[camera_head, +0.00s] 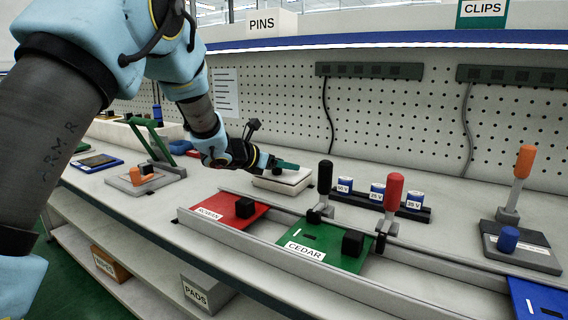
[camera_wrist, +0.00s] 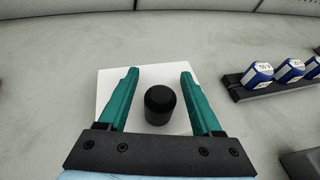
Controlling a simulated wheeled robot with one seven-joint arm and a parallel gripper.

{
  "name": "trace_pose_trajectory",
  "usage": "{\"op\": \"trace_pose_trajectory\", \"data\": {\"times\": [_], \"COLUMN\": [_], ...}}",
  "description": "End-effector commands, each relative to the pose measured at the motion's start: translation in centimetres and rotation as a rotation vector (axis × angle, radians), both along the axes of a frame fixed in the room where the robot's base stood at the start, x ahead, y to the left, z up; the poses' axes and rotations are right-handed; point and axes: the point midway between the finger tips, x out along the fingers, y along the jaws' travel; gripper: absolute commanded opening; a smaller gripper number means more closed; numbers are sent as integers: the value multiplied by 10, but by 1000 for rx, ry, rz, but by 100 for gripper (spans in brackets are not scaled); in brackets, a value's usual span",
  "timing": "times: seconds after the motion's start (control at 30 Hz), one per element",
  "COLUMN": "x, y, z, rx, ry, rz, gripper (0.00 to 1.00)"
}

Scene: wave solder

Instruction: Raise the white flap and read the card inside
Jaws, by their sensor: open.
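The white flap (camera_wrist: 150,78) is the flat top of a low white box (camera_head: 283,184) on the bench, near the back and at the picture's middle. It lies flat and looks closed; no card shows. A black round knob (camera_wrist: 160,105) stands on the flap. My gripper (camera_wrist: 159,72) has teal fingers, open, one on each side of the knob, with clear gaps and no visible contact. In the head view my gripper (camera_head: 287,166) is over the box, reaching in from the left, and partly hides the knob.
A rack with several blue-and-white cans (camera_head: 378,191) stands right of the box. In front lie a grey rail (camera_head: 290,257), a red plate (camera_head: 222,208) and a green plate (camera_head: 318,245). Upright black, red and orange handles stand to the right. A pegboard (camera_head: 290,100) closes the back.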

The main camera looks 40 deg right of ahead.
Motion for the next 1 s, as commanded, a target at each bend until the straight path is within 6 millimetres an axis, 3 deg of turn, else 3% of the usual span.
{"op": "trace_pose_trajectory", "data": {"times": [0.27,0.87,1.0], "x": [0,0,0], "y": [-2,-2,-2], "z": [0,0,0], "rx": [-1,-1,0], "ry": [0,0,0], "rz": [0,0,0], "gripper": [66,1,0]}}
